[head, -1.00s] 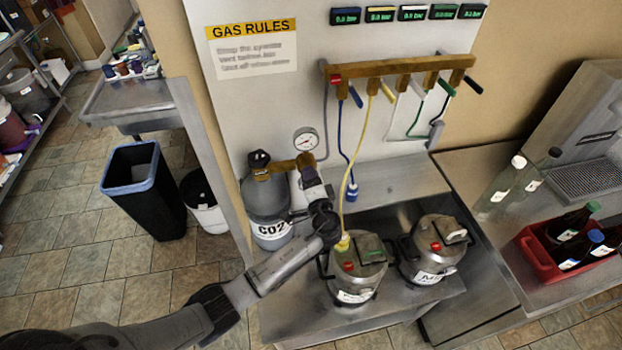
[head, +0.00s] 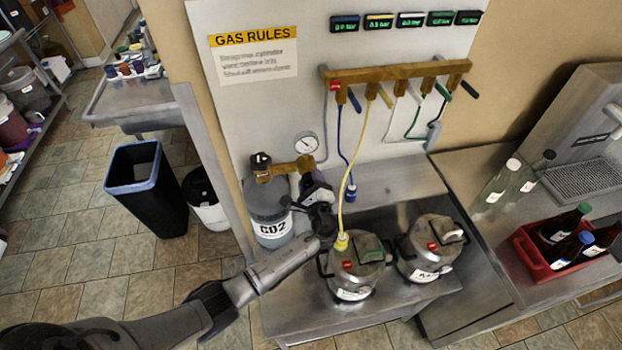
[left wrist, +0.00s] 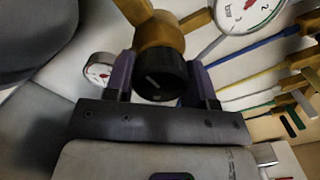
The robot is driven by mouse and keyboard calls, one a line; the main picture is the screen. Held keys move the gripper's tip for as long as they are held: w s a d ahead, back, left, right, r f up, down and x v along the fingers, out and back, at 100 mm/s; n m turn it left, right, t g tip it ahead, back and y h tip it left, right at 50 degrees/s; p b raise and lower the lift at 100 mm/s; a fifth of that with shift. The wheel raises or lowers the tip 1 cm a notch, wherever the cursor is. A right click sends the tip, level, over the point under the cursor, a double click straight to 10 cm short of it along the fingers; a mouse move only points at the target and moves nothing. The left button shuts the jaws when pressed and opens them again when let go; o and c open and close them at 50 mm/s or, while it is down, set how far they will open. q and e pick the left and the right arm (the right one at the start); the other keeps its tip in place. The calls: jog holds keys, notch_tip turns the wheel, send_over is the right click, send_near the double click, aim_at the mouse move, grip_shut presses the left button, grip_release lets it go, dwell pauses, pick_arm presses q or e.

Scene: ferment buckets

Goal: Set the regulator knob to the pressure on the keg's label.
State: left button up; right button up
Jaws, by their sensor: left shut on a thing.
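The black regulator knob (left wrist: 160,80) sits on the brass regulator body (left wrist: 158,32) in the left wrist view, with a pale mark line on its face. My left gripper (left wrist: 160,85) is shut on it, one purple finger on each side. In the head view my left gripper (head: 312,184) is at the brass regulator (head: 285,168) on the CO2 cylinder (head: 268,203) and hides the knob. The round gauge (head: 306,143) is above it; its reading is too small to tell. Two steel kegs, left (head: 352,272) and right (head: 428,250), have white labels that I cannot read. My right gripper is not in view.
A yellow hose (head: 358,140) runs from the brass manifold (head: 400,71) to the left keg. A blue hose (head: 348,165) hangs beside it. Several small displays (head: 411,19) are above. A red crate (head: 535,262) with bottles stands at the right.

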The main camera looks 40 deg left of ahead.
pick_arm(q)
jog(key=m, duration=0.3)
jog(key=shift+m, duration=0.6)
jog(key=shift+f, duration=0.1)
jog(key=o, duration=0.9)
jog(key=shift+b+v, duration=1.95)
jog(key=shift+v, duration=4.95)
